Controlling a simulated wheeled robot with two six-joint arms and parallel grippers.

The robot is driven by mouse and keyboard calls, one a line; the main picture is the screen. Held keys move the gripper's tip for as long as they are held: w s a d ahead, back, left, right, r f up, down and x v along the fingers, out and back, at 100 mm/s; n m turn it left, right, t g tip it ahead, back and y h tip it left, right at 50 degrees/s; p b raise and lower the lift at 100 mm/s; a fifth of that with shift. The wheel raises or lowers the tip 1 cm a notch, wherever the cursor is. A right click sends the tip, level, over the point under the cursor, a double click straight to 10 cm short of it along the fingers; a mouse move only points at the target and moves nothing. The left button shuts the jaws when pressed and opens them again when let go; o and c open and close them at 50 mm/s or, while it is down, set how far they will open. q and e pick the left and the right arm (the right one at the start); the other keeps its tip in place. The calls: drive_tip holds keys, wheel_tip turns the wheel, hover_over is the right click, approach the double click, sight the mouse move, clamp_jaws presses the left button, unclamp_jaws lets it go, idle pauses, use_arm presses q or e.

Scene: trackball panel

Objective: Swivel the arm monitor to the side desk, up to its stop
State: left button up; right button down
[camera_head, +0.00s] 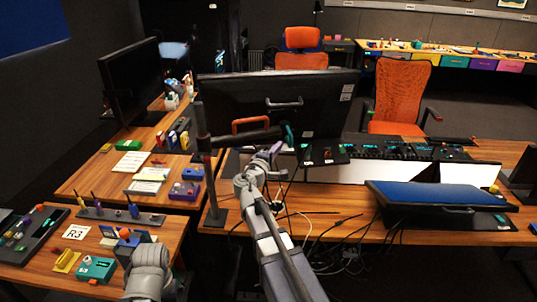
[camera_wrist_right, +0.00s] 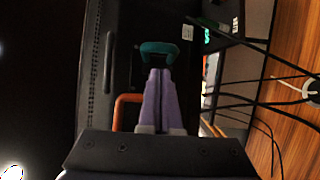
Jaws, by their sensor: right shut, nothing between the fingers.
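The arm monitor (camera_head: 330,88) stands in the middle of the head view with its black back towards me. It hangs on a dark arm (camera_head: 240,138) from an upright post (camera_head: 202,125) at its left. An orange handle (camera_head: 250,122), a grey handle (camera_head: 285,103) and a teal handle (camera_head: 290,136) show at its back. My right gripper (camera_head: 277,148) is shut and empty. In the right wrist view its purple fingertips (camera_wrist_right: 159,72) lie just below the teal handle (camera_wrist_right: 158,48); I cannot tell whether they touch. Part of my left arm shows at bottom left, without a clear gripper.
The desk at the left (camera_head: 85,182) holds another black monitor (camera_head: 132,82), papers and small boxes. A blue-topped panel (camera_head: 440,196) stands at the right. Loose cables (camera_head: 330,225) hang below the middle. An orange chair (camera_head: 400,95) stands behind.

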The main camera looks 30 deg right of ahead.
sight(290, 143)
drive_tip(key=shift+s+d, duration=0.2)
drive_tip(key=shift+d, duration=0.8)
drive_tip(key=shift+d, duration=0.1)
drive_tip(key=shift+s+d, duration=0.2)
drive_tip(key=shift+d, duration=0.35)
